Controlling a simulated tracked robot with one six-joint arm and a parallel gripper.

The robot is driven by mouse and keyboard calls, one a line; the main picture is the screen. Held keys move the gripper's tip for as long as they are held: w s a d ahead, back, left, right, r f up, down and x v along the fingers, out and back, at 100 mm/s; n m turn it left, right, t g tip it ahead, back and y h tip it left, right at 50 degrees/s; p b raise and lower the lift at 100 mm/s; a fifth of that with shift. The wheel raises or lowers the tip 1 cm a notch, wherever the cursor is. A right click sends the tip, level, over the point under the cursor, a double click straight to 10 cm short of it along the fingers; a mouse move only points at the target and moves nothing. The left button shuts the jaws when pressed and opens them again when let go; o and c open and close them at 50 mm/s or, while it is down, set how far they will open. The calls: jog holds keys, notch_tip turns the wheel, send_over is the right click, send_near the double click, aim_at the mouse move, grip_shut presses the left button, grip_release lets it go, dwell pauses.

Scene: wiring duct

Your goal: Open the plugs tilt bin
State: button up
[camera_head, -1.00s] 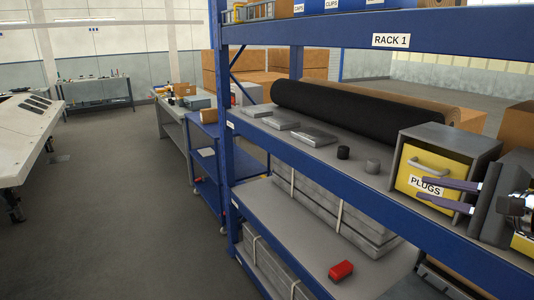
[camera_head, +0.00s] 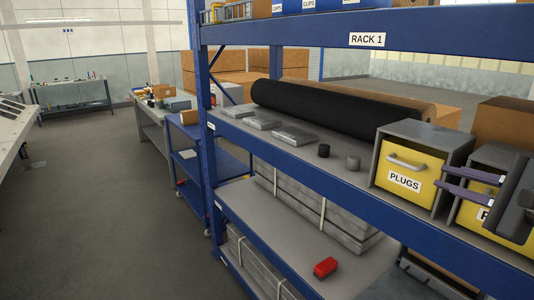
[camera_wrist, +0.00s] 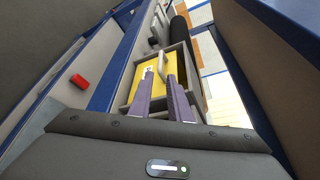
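The plugs tilt bin (camera_head: 428,172) is a grey housing with a yellow front, a light handle (camera_head: 407,162) and a PLUGS label. It stands on the rack's middle shelf, and its front looks closed. My gripper (camera_head: 442,179) has two purple fingers, spread apart with nothing between them. In the head view the fingertips are at the bin's right side, in front of the neighbouring bin. In the wrist view the gripper (camera_wrist: 158,76) points toward the yellow front (camera_wrist: 138,82), with its tips just below the handle (camera_wrist: 162,62). I see no contact with the handle.
A second yellow-fronted bin (camera_head: 512,226) stands right of it, partly hidden by my gripper. Two small cylinders (camera_head: 324,150), flat grey packs and a black roll (camera_head: 330,107) share the shelf. The blue shelf edge (camera_head: 345,193) runs below. A red object (camera_head: 325,267) lies on the lower shelf.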

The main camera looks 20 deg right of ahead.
aim_at(411, 168)
jog(key=shift+x, duration=6.4)
jog(key=shift+a, duration=0.1)
jog(key=shift+c, duration=0.2)
grip_shut()
jog(key=shift+f, duration=0.1)
